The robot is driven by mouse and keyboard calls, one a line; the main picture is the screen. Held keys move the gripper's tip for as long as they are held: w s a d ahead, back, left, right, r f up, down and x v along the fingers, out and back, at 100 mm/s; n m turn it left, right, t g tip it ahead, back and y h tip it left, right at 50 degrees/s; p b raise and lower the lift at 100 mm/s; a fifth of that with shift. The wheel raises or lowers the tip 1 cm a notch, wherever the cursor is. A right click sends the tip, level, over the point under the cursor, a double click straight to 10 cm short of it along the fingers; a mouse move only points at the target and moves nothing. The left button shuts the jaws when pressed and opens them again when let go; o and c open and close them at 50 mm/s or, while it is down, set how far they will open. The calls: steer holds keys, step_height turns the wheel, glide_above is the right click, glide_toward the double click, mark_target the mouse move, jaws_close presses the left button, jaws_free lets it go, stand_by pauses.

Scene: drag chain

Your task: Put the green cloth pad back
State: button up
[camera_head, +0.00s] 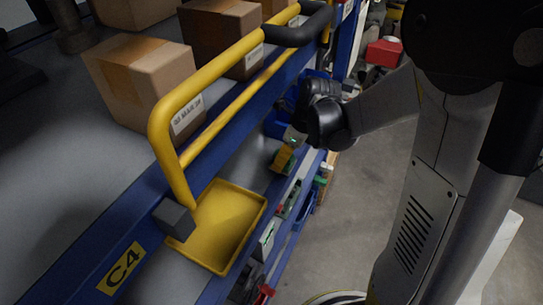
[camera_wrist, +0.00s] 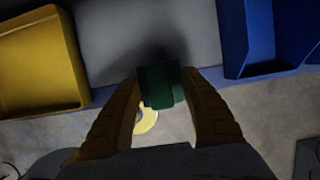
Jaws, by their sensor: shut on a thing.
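The green cloth pad (camera_wrist: 160,84) is a dark green block between the two fingers of my gripper (camera_wrist: 162,92) in the wrist view. The fingers touch it on its left and right sides. It is over the front edge of a grey shelf, and I cannot tell its height above the shelf. In the head view my gripper (camera_head: 284,158) is at the shelf edge, right of and beyond the yellow tray (camera_head: 212,258). The pad is small and mostly hidden there.
The yellow tray also shows at upper left in the wrist view (camera_wrist: 42,62). A blue bin (camera_wrist: 232,40) stands at upper right. A yellow rail (camera_head: 163,130) and cardboard boxes (camera_head: 140,80) are on the level above. Small items crowd a lower shelf. Grey shelf surface lies bare between tray and bin.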

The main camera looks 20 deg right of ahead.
mark_target(268, 164)
steer(key=w+a, duration=0.2)
steer(key=a, duration=0.1)
steer(key=shift+w+f, duration=0.1)
steer(key=shift+w, duration=0.3)
steer(key=shift+d+f, duration=0.1)
steer(key=shift+f, duration=0.55)
steer(key=shift+d, duration=0.1)
steer(key=shift+s, duration=0.1)
steer(key=shift+f, duration=0.15)
steer(key=o, duration=1)
